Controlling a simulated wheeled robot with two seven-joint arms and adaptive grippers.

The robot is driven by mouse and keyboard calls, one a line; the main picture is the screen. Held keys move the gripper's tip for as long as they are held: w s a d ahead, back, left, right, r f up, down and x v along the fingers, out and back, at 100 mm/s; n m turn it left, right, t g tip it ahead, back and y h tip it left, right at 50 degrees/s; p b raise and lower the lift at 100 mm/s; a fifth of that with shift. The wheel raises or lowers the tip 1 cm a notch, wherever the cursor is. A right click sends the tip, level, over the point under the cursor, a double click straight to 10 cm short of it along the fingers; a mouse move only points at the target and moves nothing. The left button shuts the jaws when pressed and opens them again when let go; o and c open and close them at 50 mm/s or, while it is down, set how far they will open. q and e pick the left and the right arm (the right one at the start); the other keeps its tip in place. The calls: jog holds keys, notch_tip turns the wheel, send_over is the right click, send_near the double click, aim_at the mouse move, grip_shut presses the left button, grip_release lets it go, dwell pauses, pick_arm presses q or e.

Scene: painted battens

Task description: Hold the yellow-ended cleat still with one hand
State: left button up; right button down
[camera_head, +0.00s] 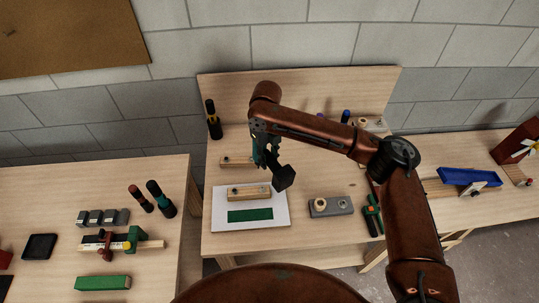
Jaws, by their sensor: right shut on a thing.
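A pale wooden cleat (249,193) with small dark fittings lies on a white sheet (222,215) on the middle bench, behind a flat green strip (250,215). I cannot make out a yellow end on it. Another pale cleat (236,161) lies farther back, partly hidden by my right gripper. My right gripper (276,168) is above the bench, just behind and right of the sheet. It is shut on what looks like a small dark block (285,178), apart from the cleat on the sheet as far as I can tell. My left gripper is not in view.
A grey plate (330,207) with a round peg and a green-and-black tool (373,214) lie right of the sheet. The left bench holds a clamped piece with a yellow spot (127,245), grey blocks (103,217) and a green block (102,283).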

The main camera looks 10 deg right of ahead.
jog(key=shift+g+h, duration=0.3)
jog(key=shift+g, duration=0.2)
jog(key=shift+s+d+r, duration=0.1)
jog(key=shift+s+r, duration=0.25)
jog(key=shift+s, duration=0.55)
jog(key=shift+s+r, duration=0.35)
jog(key=shift+s, duration=0.55)
jog(key=shift+s+d+r, duration=0.1)
jog(key=shift+s+r, duration=0.25)
jog(key=shift+s, duration=0.55)
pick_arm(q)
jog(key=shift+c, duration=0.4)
